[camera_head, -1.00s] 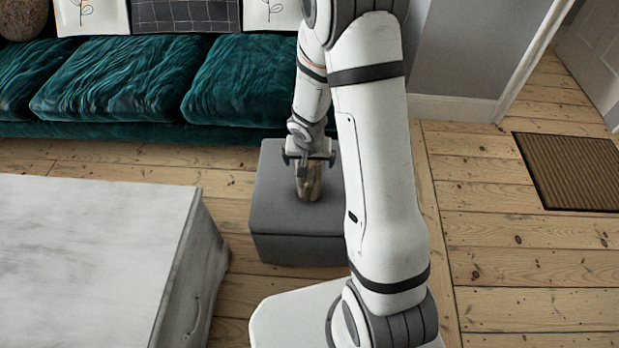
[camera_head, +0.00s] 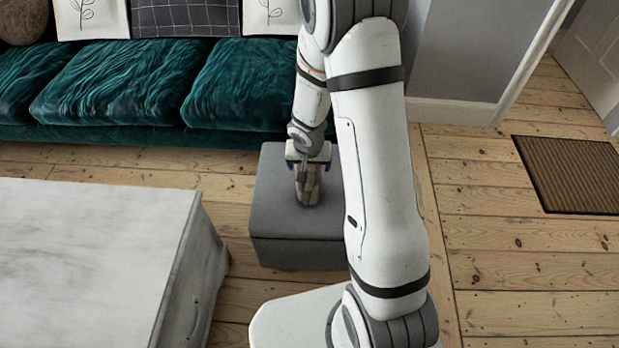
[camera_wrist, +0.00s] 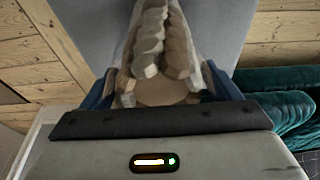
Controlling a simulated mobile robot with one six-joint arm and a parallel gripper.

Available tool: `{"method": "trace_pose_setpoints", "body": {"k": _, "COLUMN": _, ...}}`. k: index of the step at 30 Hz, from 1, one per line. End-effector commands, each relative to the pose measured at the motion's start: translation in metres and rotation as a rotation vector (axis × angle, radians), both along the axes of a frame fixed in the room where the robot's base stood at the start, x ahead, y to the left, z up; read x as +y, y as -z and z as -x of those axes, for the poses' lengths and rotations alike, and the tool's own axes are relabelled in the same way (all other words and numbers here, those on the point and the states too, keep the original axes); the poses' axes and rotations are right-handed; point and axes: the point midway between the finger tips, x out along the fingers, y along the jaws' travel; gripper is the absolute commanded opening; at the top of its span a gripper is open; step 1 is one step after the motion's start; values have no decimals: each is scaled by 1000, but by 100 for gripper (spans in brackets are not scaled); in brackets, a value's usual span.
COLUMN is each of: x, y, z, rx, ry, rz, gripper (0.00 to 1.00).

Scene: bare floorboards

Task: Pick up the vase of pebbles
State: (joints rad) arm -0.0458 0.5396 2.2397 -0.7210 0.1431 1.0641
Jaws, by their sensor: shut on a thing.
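The vase of pebbles (camera_head: 309,190) is a small clear vessel with brown and grey stones, upright over the grey ottoman (camera_head: 282,222). I cannot tell whether its base touches the ottoman top. My gripper (camera_head: 308,168) is above it, with its jaws shut on its upper part. In the wrist view, the vase (camera_wrist: 152,50) lies between the blue-edged fingers (camera_wrist: 160,92), its stones showing through the clear wall. The near finger hides part of the vase in the head view.
A teal sofa (camera_head: 120,85) stands behind the ottoman. A whitish table (camera_head: 85,250) is at the left front. Bare floorboards and a brown doormat (camera_head: 570,172) lie to the right. My own arm covers the ottoman's right side.

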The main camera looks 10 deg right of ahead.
Motion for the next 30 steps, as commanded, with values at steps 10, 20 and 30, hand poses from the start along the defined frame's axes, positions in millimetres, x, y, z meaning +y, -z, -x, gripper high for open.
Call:
{"method": "trace_pose_setpoints", "body": {"k": 10, "x": 0, "y": 0, "z": 0, "rx": 1, "ry": 0, "rz": 1, "gripper": 12}}
{"method": "trace_pose_setpoints", "body": {"k": 20, "x": 0, "y": -7, "z": -1, "rx": -3, "ry": 0, "rz": 0, "gripper": 12}}
{"method": "trace_pose_setpoints", "body": {"k": 30, "x": 1, "y": -54, "z": -2, "rx": -5, "ry": 0, "rz": -1, "gripper": 12}}
